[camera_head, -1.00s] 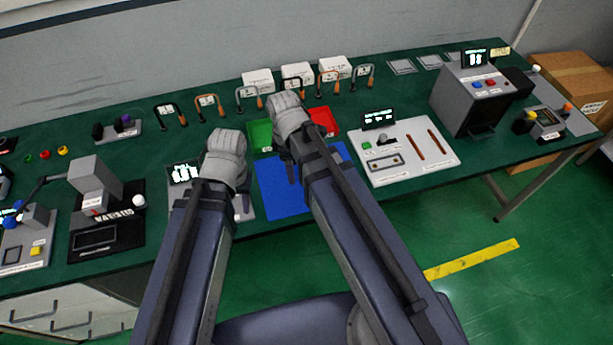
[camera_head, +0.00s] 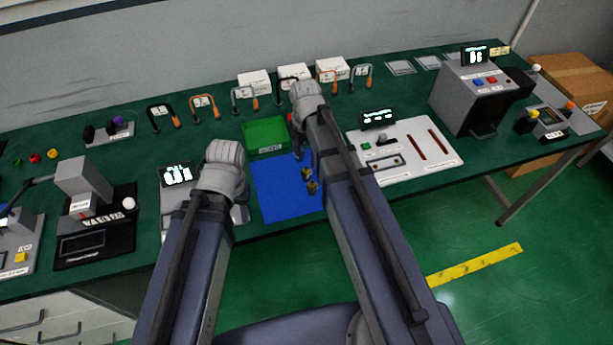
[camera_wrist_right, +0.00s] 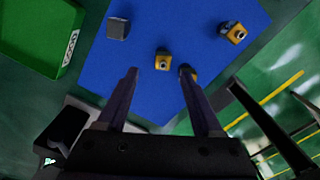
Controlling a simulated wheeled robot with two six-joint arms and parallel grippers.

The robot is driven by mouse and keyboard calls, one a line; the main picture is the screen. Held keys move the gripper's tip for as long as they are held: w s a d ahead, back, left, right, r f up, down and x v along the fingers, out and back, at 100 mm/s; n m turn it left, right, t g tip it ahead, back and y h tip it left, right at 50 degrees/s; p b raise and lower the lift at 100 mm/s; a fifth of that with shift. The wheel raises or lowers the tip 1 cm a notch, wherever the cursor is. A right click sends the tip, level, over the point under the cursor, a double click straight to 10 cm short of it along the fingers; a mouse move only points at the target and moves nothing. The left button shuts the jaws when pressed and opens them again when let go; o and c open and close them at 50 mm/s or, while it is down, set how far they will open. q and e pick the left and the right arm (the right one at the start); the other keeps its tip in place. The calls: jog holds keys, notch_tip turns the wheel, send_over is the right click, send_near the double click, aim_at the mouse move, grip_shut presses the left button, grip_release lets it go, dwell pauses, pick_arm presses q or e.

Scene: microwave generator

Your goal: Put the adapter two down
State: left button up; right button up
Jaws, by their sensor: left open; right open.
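Several small adapters lie on the blue mat (camera_head: 278,195). In the right wrist view, one brass-yellow adapter (camera_wrist_right: 162,58) is just beyond the fingertips, another is partly hidden by the right-hand finger, a third adapter (camera_wrist_right: 232,32) is further right, and a grey block (camera_wrist_right: 118,28) is at upper left. Two adapters (camera_head: 311,187) show beside my right arm in the head view. I cannot tell which is adapter two. My right gripper (camera_wrist_right: 158,72) is open and empty over the mat. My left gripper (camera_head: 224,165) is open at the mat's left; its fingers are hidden.
A green bin (camera_head: 265,136) stands at the mat's back edge. The red bin is mostly hidden behind my right arm. A white panel (camera_head: 430,165) with slots is on the right, and a grey scale-like device (camera_head: 176,178) on the left. White boxes and clamps line the back.

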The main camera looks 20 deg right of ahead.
aim_at(307, 168)
pick_arm(q)
jog(key=shift+f+b, duration=2.8)
jog(key=shift+f, duration=0.4)
pick_arm(e)
jog(key=shift+s+d+f, duration=0.1)
jog(key=shift+f, duration=1.55)
jog(key=shift+s+f, duration=0.1)
jog(key=shift+f, duration=1.5)
pick_arm(q)
jog(key=shift+r, duration=0.1)
pick_arm(e)
jog(key=shift+r, duration=0.1)
grip_shut()
